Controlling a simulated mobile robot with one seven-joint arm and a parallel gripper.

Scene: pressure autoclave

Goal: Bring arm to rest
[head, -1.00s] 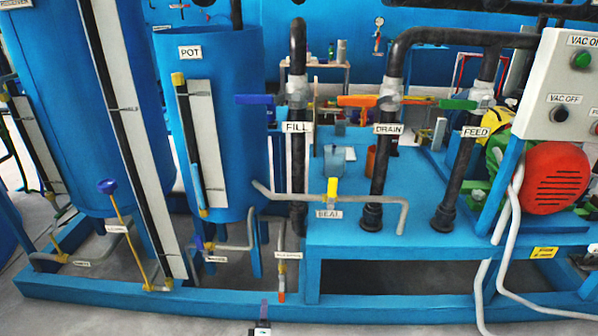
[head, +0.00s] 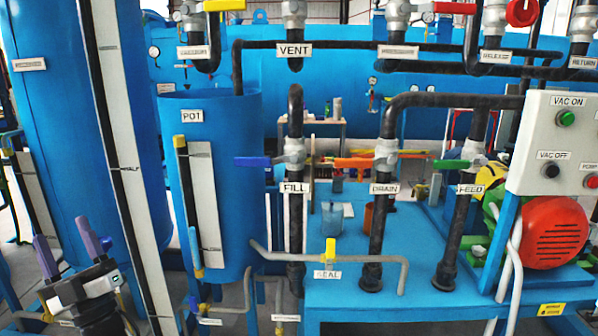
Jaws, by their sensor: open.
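My gripper (head: 66,250) is at the lower left of the head view, with its two purple fingers spread apart and nothing between them. It is in front of the foot of the large blue tank (head: 65,130) and the tall gauge strip, apart from the valves. My wrist below it is dark and runs out of the bottom edge. Most of my arm is out of view.
The blue POT tank (head: 225,160) stands right of the gripper. Pipes with FILL (head: 292,188), DRAIN (head: 384,189) and FEED (head: 470,189) valves rise over a blue bench (head: 340,285). A control box (head: 560,145) and red motor cover (head: 555,233) stand at right.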

